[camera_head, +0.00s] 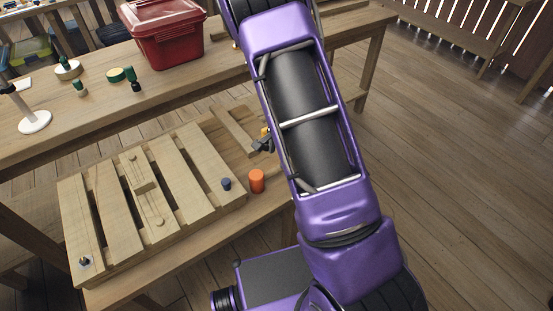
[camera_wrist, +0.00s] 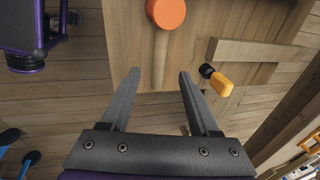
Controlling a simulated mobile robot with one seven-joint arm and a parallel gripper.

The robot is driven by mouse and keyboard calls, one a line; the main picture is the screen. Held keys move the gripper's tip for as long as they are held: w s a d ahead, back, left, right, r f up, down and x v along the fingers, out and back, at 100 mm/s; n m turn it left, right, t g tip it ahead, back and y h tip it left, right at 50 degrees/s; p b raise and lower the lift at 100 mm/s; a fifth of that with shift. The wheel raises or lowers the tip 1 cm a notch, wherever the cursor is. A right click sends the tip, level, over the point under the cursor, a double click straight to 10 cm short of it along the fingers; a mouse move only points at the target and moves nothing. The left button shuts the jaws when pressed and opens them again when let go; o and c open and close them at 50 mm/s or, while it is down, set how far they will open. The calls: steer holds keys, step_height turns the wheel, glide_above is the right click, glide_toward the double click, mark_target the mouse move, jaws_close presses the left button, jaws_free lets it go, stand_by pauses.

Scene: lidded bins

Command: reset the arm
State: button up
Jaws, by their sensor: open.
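My arm, purple with a dark cylinder, reaches up through the middle of the head view and hides part of the table behind it. My gripper (camera_wrist: 160,78) shows in the wrist view with its two dark fingers spread wide apart. Nothing is held between the fingers. In the head view the gripper's fingers cannot be made out clearly.
A red lidded bin (camera_head: 165,35) stands on the upper table (camera_head: 60,130), with small green-and-dark items and a white stand (camera_head: 35,122) nearby. A slatted wooden pallet (camera_head: 120,190) lies on the lower shelf. A yellow-and-black item (camera_wrist: 219,82) is right of the fingers. Floor at right is clear.

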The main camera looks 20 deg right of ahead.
steer(key=shift+s+r, duration=0.1)
steer(key=shift+r, duration=0.25)
